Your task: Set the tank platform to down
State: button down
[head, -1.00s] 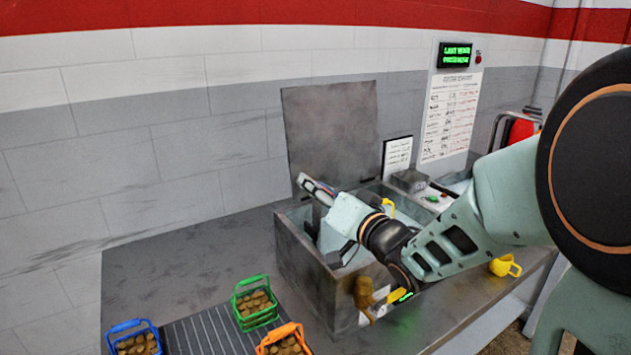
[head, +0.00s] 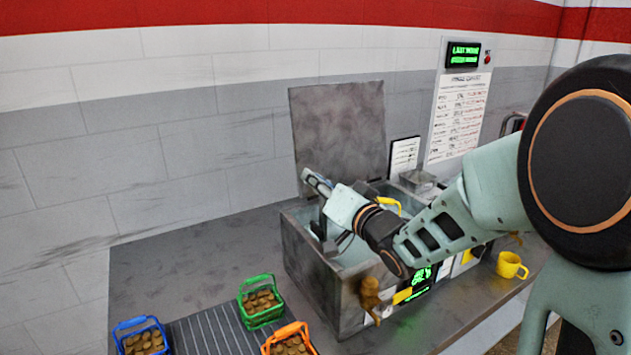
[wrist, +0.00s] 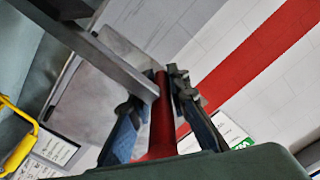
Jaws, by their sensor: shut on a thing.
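The grey metal tank (head: 312,272) stands on the bench with its lid (head: 340,130) raised against the wall. My gripper (head: 318,184) is over the tank opening, and my arm hides much of the inside. In the wrist view, my gripper (wrist: 160,92) is shut on a red handle (wrist: 163,125), which stands between the two fingers beside a grey metal bar (wrist: 110,60). I cannot see the platform itself or its height.
Blue (head: 142,338), green (head: 262,302) and orange (head: 290,340) baskets with brown pieces are at the front left by a ribbed mat (head: 212,335). A yellow mug (head: 511,266) stands right of the tank. A yellow handle (head: 386,204) shows behind my arm. The back-left bench is clear.

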aim_at(321, 201)
jog(key=shift+a, duration=0.15)
notch_tip(321, 201, down, 4)
jog(key=b, duration=0.3)
jog(key=shift+s, duration=0.15)
jog(key=c, duration=1.9)
grip_release()
jog(key=shift+a+r, duration=0.1)
jog(key=shift+c, duration=0.2)
jog(key=shift+s+d, duration=0.15)
jog(key=shift+d, duration=0.1)
jog(key=v, duration=1.1)
jog(key=shift+s, duration=0.2)
